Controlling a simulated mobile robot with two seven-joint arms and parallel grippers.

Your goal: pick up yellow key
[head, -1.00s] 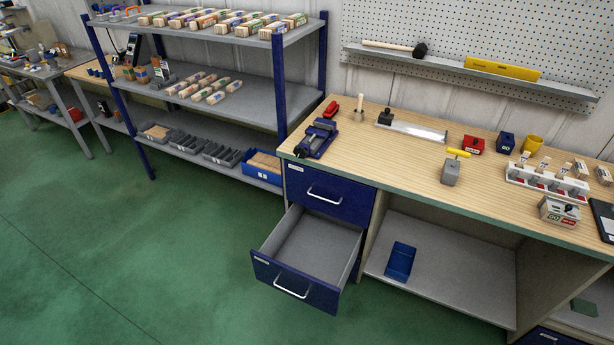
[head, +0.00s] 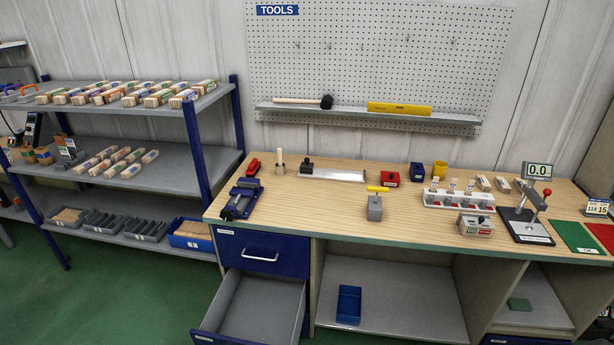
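A yellow T-shaped key (head: 378,189) stands upright in a small grey block (head: 375,208) on the wooden workbench, near its front edge. Its crossbar shows at the top; the lower part is hidden by the block. Neither of my grippers is in view, and nothing touches the key.
The workbench (head: 330,208) also holds a blue vise (head: 241,200), a red box (head: 390,177), a white rack (head: 458,199) and a press (head: 528,215). An open drawer (head: 252,308) juts out at the lower left. Bare wood lies left of the key.

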